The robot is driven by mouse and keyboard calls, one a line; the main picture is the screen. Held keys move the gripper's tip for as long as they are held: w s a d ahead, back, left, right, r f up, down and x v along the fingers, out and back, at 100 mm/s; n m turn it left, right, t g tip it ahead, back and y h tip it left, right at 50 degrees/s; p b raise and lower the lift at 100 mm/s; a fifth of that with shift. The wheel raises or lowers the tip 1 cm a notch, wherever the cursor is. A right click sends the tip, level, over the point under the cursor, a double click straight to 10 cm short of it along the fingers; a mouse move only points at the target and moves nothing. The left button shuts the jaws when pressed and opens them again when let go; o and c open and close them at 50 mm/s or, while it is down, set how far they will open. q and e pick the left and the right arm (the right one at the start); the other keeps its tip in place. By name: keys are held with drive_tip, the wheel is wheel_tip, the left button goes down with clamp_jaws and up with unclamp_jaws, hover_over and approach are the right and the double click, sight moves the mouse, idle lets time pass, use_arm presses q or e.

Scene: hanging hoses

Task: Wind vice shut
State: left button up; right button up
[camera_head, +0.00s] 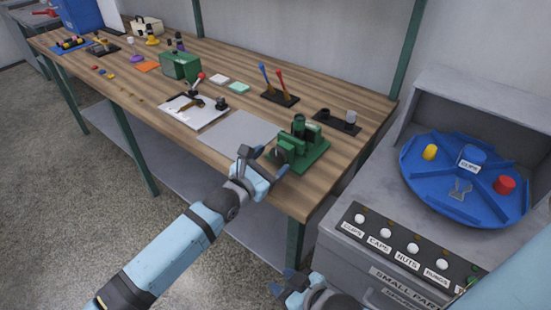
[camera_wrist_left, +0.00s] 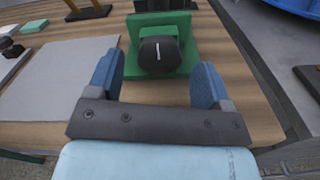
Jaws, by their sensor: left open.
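The green vice (camera_head: 313,152) stands on the workbench near its front right corner. A dark round knob with a white line (camera_wrist_left: 160,54) faces me on the vice's near end in the left wrist view. A dark green upright piece shows at the top of the vice; I cannot tell how far apart its jaws are. My left gripper (camera_head: 268,166) is open and empty, just in front of the knob. Its blue fingers (camera_wrist_left: 157,82) are to either side of the knob's line, apart from it. My right gripper (camera_head: 288,284) is low at the bottom, off the bench; its opening is unclear.
A grey mat (camera_head: 238,135) lies left of the vice. A black stand with blue and red handled tools (camera_head: 280,97) and a dark tray with a grey cup (camera_head: 338,121) are behind it. A grey dispenser with a blue turntable (camera_head: 425,195) stands to the right.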

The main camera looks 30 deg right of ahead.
use_arm(q)
drive_tip(key=shift+x, duration=1.2)
drive_tip(key=c, duration=0.9)
drive_tip(key=shift+m, duration=0.5)
drive_tip(key=m+b, duration=0.1)
drive_tip(key=m, duration=0.1)
drive_tip(key=shift+f+m, duration=0.1)
drive_tip(key=shift+m, duration=0.3)
drive_tip(key=shift+m+b, duration=0.6)
drive_tip(key=shift+m, duration=0.9)
